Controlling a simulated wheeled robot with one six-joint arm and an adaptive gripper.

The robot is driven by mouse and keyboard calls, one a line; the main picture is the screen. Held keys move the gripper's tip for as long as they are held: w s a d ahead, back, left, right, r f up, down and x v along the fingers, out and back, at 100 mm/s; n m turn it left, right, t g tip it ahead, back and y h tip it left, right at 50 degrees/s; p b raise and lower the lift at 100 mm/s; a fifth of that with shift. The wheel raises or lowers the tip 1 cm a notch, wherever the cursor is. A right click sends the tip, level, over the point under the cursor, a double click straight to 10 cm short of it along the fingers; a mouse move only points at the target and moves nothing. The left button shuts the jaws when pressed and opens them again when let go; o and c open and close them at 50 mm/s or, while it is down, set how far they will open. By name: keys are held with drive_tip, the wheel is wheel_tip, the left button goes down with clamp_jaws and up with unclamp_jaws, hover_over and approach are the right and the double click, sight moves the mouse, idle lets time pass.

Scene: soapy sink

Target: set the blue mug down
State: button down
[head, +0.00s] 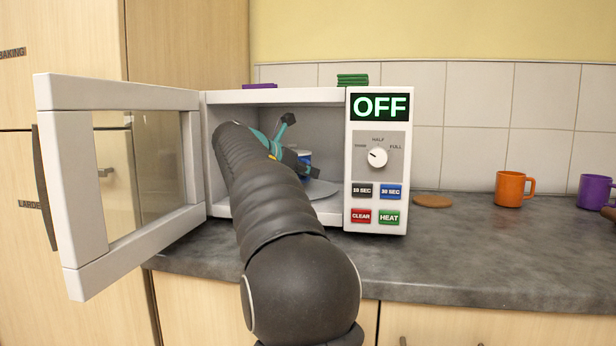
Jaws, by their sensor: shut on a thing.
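The blue mug (305,157) is inside the open microwave (425,150), above the pale round turntable (322,188). Only a small part of the mug shows; my arm and gripper hide the rest. My gripper (298,160) reaches in through the microwave's front opening and is shut on the blue mug. Its fingertips are mostly hidden. I cannot tell whether the mug's base touches the turntable.
The microwave door (115,180) stands wide open at left. The panel reads OFF. An orange mug (510,190), a purple mug (592,192) and a brown round coaster (433,201) sit on the grey counter (480,250) at right. Green (352,80) and purple (260,86) items lie on top of the microwave.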

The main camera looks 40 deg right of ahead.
drive_tip(key=shift+f, duration=0.7)
drive_tip(key=shift+f, duration=0.1)
drive_tip(key=c, duration=1.2)
unclamp_jaws()
drive_tip(key=shift+f, duration=0.1)
drive_tip(key=shift+a+r, duration=0.2)
drive_tip(key=shift+r, duration=0.1)
drive_tip(key=shift+v, duration=3.45)
